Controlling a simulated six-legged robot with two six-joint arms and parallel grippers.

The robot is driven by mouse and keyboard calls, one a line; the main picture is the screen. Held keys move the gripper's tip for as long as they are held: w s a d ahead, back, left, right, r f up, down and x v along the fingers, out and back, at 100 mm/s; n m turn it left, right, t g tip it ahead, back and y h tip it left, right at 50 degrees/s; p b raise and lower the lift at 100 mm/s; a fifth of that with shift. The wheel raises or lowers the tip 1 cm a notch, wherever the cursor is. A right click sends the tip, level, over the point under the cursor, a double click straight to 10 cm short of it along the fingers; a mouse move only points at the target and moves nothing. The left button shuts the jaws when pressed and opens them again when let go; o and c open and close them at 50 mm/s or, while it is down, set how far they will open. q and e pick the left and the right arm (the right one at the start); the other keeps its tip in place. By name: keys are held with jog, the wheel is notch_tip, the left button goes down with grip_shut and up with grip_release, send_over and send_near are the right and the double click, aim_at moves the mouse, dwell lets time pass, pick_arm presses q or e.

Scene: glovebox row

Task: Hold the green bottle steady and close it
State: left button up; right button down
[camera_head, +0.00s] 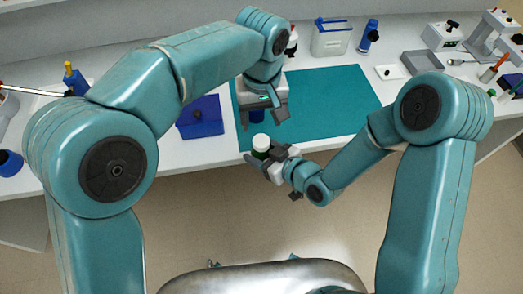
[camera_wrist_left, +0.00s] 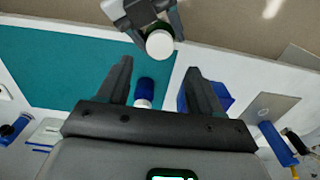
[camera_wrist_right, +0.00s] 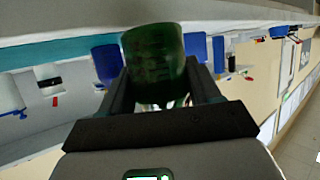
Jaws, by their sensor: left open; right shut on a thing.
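The green bottle (camera_wrist_right: 155,55) is held between the fingers of my right gripper (camera_head: 272,158), which is shut on it near the front edge of the bench. A round white top (camera_wrist_left: 160,43) shows on the bottle in the left wrist view and in the head view (camera_head: 261,142); I cannot tell how tightly it sits. My left gripper (camera_head: 264,117) is open, above the teal mat and a little behind the bottle. In the left wrist view the bottle is beyond its fingertips (camera_wrist_left: 160,75), not between them.
A blue cylinder with a white end (camera_wrist_left: 146,90) is below my left gripper. The teal mat (camera_head: 330,100) is clear to the right. A blue block (camera_head: 200,117) is left of the mat; a blue-white container (camera_head: 331,40) and a blue bottle (camera_head: 368,36) stand behind it.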

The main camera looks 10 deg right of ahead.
aim_at(262, 141)
pick_arm(q)
jog(key=shift+d+f, duration=0.1)
jog(key=shift+d, duration=0.05)
jog(key=shift+f, duration=3.95)
jog(key=c, duration=1.1)
jog(key=shift+o, duration=0.2)
jog(key=m, duration=0.8)
jog(key=shift+m, duration=0.3)
jog(key=o, duration=1.2)
jog(key=shift+c, duration=0.2)
jog(key=shift+s, duration=0.1)
